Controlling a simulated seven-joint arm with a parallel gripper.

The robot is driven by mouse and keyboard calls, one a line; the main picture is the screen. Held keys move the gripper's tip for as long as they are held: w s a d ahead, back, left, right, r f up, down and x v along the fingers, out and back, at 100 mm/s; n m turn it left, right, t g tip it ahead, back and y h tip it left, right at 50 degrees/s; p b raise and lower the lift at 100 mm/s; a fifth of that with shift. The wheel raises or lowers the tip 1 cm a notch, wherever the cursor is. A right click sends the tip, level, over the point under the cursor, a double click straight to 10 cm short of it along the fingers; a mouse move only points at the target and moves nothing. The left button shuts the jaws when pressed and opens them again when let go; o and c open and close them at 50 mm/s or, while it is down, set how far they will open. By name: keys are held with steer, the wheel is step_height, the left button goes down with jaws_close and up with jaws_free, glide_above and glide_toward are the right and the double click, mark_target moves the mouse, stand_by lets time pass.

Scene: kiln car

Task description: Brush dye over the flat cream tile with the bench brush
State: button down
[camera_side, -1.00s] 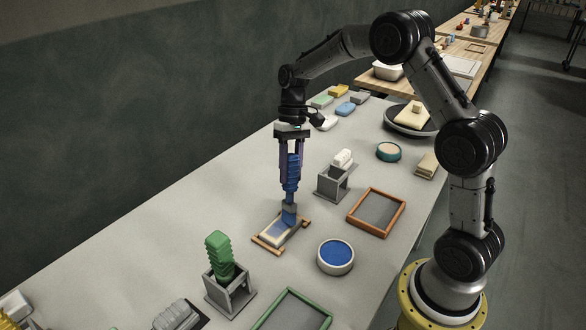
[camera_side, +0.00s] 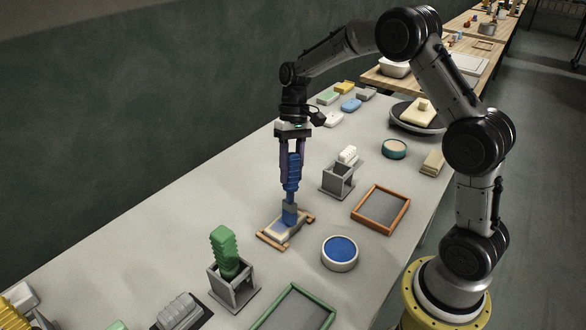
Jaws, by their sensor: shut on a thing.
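My gripper (camera_side: 293,160) is shut on the blue handle of a brush (camera_side: 291,180), which points straight down. The brush head, grey above and blue below, is at the flat cream tile (camera_side: 273,236). The tile lies in a low wooden holder (camera_side: 308,218) on the bench. Blue colour shows on the tile around and below the brush head, with cream at the near left end. The brush head hides part of the tile. A round white dish of blue dye (camera_side: 341,250) stands to the right of the tile.
A grey stand with a green-handled tool (camera_side: 226,252) is at the near left. A grey stand with a white block (camera_side: 338,181), an orange-framed tray (camera_side: 381,209) and a green-framed tray (camera_side: 296,308) surround the tile. Bare bench (camera_side: 170,215) lies to the left.

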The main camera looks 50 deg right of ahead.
steer(key=shift+a, duration=0.35)
steer(key=shift+a, duration=0.55)
steer(key=shift+a, duration=0.55)
steer(key=shift+a, duration=0.55)
